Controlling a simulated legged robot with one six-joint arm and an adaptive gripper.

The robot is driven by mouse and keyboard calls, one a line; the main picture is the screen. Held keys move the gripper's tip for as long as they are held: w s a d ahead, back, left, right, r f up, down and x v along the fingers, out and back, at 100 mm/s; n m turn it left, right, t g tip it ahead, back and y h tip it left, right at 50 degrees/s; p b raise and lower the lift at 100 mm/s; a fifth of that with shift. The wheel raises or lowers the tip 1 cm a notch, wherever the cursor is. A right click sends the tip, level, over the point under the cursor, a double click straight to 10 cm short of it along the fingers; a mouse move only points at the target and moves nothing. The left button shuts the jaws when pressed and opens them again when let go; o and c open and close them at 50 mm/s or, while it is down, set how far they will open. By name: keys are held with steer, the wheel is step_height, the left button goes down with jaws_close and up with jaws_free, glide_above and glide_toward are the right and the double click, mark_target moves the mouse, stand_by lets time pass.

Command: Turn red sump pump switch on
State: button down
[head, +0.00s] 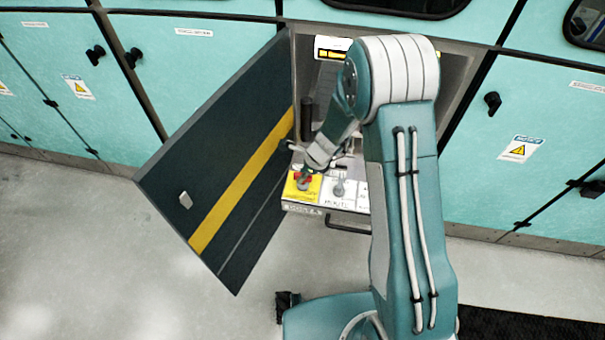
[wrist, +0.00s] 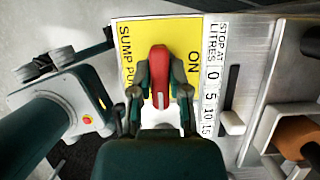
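The red sump pump switch (wrist: 159,65) stands on a yellow label (wrist: 130,40) reading "SUMP PU…" at left and "ON" at right; the rest is hidden. Its handle runs up and down in the wrist view, with "ON" to its right. My gripper (wrist: 160,85) has one finger close against each side of the red handle and looks shut on it. In the head view the red switch (head: 301,176) shows only partly, under my gripper (head: 303,182), at the panel's left.
The panel (head: 325,208) sits in an open cabinet, with its dark door (head: 180,165) swung out left. Beside the yellow label is a "STOP AT LITRES" scale (wrist: 212,75) with a pale slider (wrist: 232,122). An orange-brown knob (wrist: 297,138) stands farther right.

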steer(key=shift+n, duration=0.3)
steer(key=n+g, duration=0.1)
steer(key=n, duration=0.2)
steer(key=shift+n+g, duration=0.3)
steer(key=n+g, duration=0.1)
steer(key=n, duration=0.3)
steer(key=shift+n+g, duration=0.3)
steer(key=shift+g, duration=0.1)
steer(key=n+g+h, duration=0.1)
steer(key=n, duration=0.3)
steer(key=n+h, duration=0.1)
steer(key=n, duration=0.1)
steer(key=n+g+h, duration=0.1)
steer(key=n, duration=0.2)
stand_by(0.3)
steer(key=c, duration=0.6)
jaws_free()
steer(key=shift+w, duration=0.1)
